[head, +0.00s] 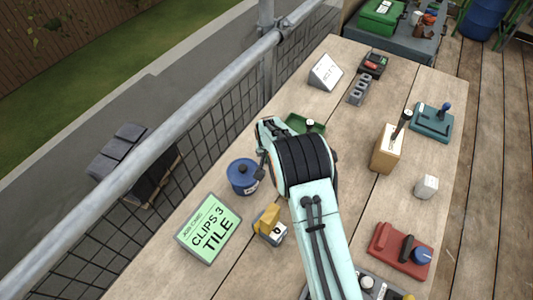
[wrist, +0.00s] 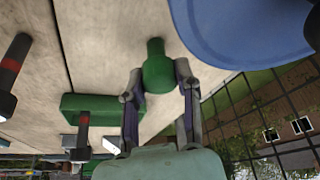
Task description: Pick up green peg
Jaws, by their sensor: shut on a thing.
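In the wrist view the green peg (wrist: 157,72) sits between the two fingertips of my gripper (wrist: 157,84). It has a wide rounded body and a narrower end that points away from the palm. The fingers are shut on the wide body, one on each side. Bare wooden tabletop shows behind the peg; I cannot tell how high it is above the table. In the head view my arm hides the peg and the fingers.
A blue pot (head: 240,181) stands close left of my arm; a large blue round thing (wrist: 240,35) is near the peg. A green tray (head: 300,122) lies behind my arm. A yellow-topped block (head: 267,219) and a green job card (head: 209,228) are at the front left.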

